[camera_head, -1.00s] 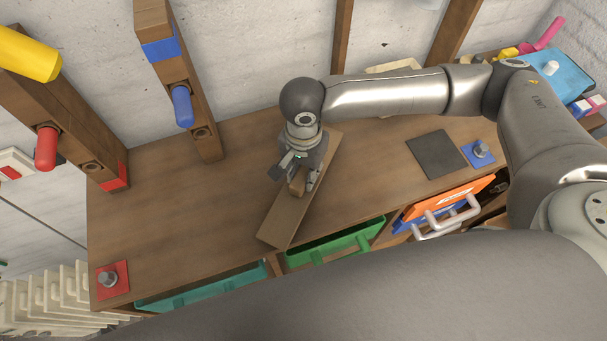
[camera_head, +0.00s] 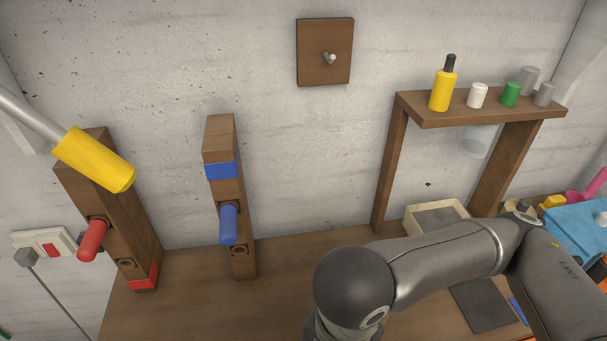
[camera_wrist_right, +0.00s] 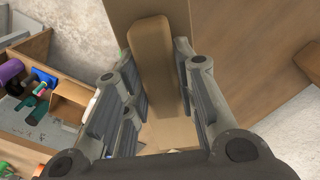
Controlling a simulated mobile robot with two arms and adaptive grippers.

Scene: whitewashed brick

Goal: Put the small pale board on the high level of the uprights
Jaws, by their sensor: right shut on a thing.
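The board (camera_wrist_right: 196,18) shows in the wrist view as a flat brown plank with a raised wooden grip block (camera_wrist_right: 150,62). My right gripper (camera_wrist_right: 160,75) has its fingers on either side of the block and is shut on it. In the head view my right arm hides or crops the gripper and board. Two wooden uprights stand at the wall: one has a red peg (camera_head: 92,240) and red base band, the other (camera_head: 219,137) a blue peg (camera_head: 229,225) and blue upper band. Each has an empty-looking hole below its peg. My left gripper is out of view.
A yellow cylinder on a grey rod (camera_head: 95,160) crosses in front of the left upright. A wooden shelf (camera_head: 470,112) with a yellow bottle and cups stands right. A tray (camera_head: 437,215) lies beneath it. The worktop (camera_head: 200,305) before the uprights is clear.

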